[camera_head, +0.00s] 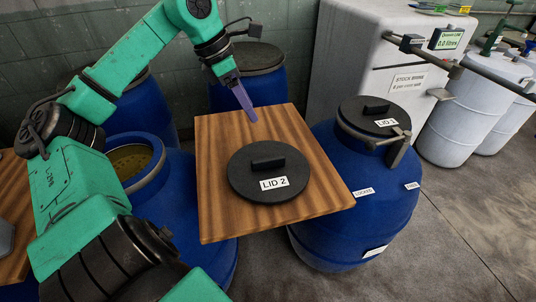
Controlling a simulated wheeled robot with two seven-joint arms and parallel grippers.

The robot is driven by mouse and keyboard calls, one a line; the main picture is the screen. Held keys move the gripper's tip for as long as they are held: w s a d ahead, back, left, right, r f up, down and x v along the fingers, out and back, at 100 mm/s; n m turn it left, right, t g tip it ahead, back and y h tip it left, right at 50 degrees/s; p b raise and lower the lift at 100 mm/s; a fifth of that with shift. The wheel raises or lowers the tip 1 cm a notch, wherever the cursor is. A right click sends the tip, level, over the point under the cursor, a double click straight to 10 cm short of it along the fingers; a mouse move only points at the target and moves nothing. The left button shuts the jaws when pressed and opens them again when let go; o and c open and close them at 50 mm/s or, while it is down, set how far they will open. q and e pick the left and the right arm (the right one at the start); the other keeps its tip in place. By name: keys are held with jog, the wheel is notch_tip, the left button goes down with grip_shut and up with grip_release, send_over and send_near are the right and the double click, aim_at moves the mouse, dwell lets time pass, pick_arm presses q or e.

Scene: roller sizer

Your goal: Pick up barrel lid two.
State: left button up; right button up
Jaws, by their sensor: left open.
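Barrel lid two (269,173) is a round black lid with a bar handle and a white "LID 2" label. It lies flat on a square wooden board (222,215) in the middle of the head view. My left gripper (246,105) reaches in from the left on a green arm, its purple finger pointing down above the board's back edge. It is open, empty and apart from the lid, behind it. One finger mostly hides the other. My right gripper is out of view.
A blue barrel (350,217) with a clamped black lid labelled "LID 1" (374,115) stands to the right. An open blue barrel (188,210) stands left of the board. Another lidded barrel (262,88) stands behind. A grey cabinet (348,60) and white drums (460,115) are at back right.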

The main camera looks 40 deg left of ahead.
aim_at(268, 158)
pick_arm(q)
jog(key=x, duration=0.5)
jog(key=s+x, duration=0.1)
jog(key=x, duration=0.9)
jog(key=shift+s+a+f, duration=0.35)
jog(key=shift+s+a, duration=0.05)
jog(key=f, duration=0.3)
jog(key=shift+w+b, duration=0.2)
jog(key=shift+b, duration=0.15)
jog(key=shift+w+d+f, duration=0.25)
jog(key=shift+f, duration=0.1)
jog(key=shift+r, duration=0.1)
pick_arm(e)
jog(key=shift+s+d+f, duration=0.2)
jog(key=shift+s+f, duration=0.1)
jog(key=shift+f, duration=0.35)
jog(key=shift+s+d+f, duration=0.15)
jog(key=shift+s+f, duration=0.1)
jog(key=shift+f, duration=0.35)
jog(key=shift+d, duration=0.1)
pick_arm(q)
grip_shut()
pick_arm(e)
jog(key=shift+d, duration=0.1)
